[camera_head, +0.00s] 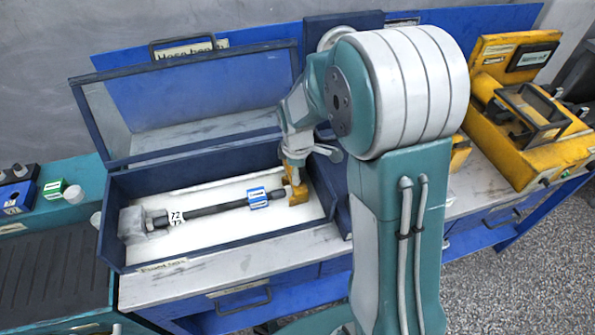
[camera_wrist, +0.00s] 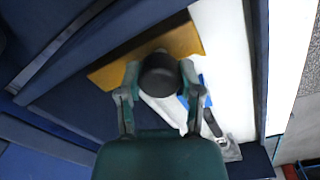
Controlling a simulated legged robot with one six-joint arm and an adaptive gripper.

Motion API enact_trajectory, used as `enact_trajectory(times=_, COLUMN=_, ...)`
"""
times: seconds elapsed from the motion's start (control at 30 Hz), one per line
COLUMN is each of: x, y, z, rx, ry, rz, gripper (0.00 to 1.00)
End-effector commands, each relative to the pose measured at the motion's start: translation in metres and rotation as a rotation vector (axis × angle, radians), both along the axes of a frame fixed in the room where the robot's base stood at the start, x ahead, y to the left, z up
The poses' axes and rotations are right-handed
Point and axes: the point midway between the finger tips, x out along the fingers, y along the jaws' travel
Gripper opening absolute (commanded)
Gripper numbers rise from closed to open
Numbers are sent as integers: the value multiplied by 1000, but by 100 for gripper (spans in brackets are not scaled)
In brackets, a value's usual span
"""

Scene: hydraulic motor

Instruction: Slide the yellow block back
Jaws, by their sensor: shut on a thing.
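The yellow block (camera_head: 297,193) stands at the right end of the white floor inside the open blue box (camera_head: 222,242). A dark rod (camera_head: 215,209) with a blue-and-white label lies along the box, its right end close to the block. My gripper (camera_head: 297,158) reaches down over the block and is shut at its top. In the wrist view the fingers of my gripper (camera_wrist: 160,78) sit either side of a dark round knob (camera_wrist: 161,73), with the yellow block (camera_wrist: 185,41) behind it. The fingers and knob hide part of the block.
The box's clear-windowed lid (camera_head: 190,95) stands open at the back. A grey clamp-like piece (camera_head: 133,223) holds the rod's left end. A yellow machine (camera_head: 530,150) stands on the bench to the right. A dark ribbed tray (camera_head: 50,270) is at the left.

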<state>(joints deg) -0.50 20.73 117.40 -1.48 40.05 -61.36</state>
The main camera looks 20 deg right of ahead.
Motion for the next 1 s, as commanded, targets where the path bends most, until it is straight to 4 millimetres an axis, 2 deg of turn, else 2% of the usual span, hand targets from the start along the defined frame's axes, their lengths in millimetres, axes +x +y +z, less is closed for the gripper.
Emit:
enact_trajectory(times=0.27, x=0, y=-24, z=-1, rx=0, ry=0, rz=-4, gripper=0)
enact_trajectory(times=0.5, x=0, y=-26, z=-1, rx=0, ry=0, rz=0, gripper=0)
enact_trajectory(times=0.53, x=0, y=-26, z=-1, rx=0, ry=0, rz=0, gripper=56)
enact_trajectory(times=0.6, x=0, y=-26, z=-1, rx=1, ry=0, rz=0, gripper=82)
enact_trajectory(times=1.0, x=0, y=-25, z=0, rx=-1, ry=-2, rz=-1, gripper=82)
